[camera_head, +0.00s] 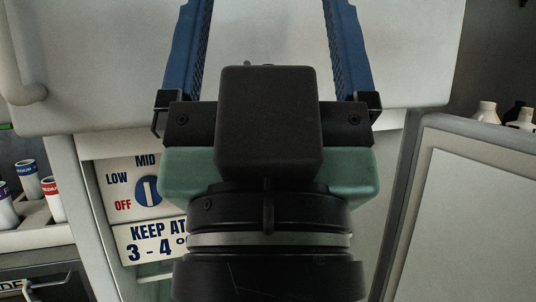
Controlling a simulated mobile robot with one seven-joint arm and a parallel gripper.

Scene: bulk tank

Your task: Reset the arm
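My gripper (265,20) reaches up the middle of the head view in front of a large pale tank body (100,70). Its two blue fingers stand wide apart, and only the pale surface shows between them. The fingertips are cut off by the top edge of the picture. My black and green wrist fills the lower middle and hides what lies behind it.
A dial panel (125,172) marked OFF, LOW and MID is left of my wrist, above a "KEEP AT 3 - 4°" sign (150,240). Labelled tubes (27,180) stand in a rack at far left. A pale panel (480,220) and white bottles (486,112) are at right.

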